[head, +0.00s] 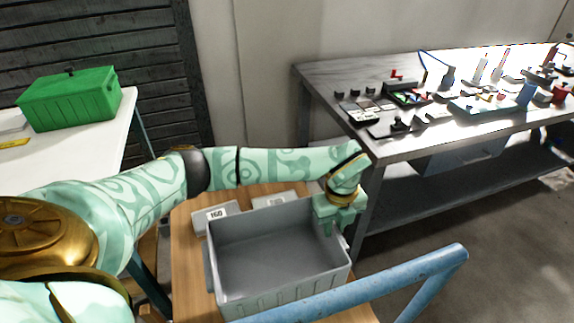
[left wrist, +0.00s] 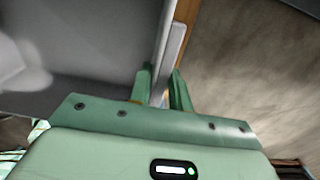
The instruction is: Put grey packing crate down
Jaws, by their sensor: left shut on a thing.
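The grey packing crate (head: 275,255) is open-topped and looks empty. It is over the wooden table (head: 185,262); I cannot tell whether its base rests on the top. My left gripper (head: 335,228) is at the crate's right far corner, shut on its rim. In the left wrist view the two fingers of my left gripper (left wrist: 164,88) straddle the wall of the crate (left wrist: 95,50). The crate's underside is hidden. My right gripper is not in view.
Flat grey pieces, one labelled 160 (head: 216,214), lie behind the crate. A blue rail (head: 370,283) crosses in front. A metal workbench (head: 345,78) with many small tools stands at right. A green box (head: 72,97) sits on a white table (head: 95,140) at left.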

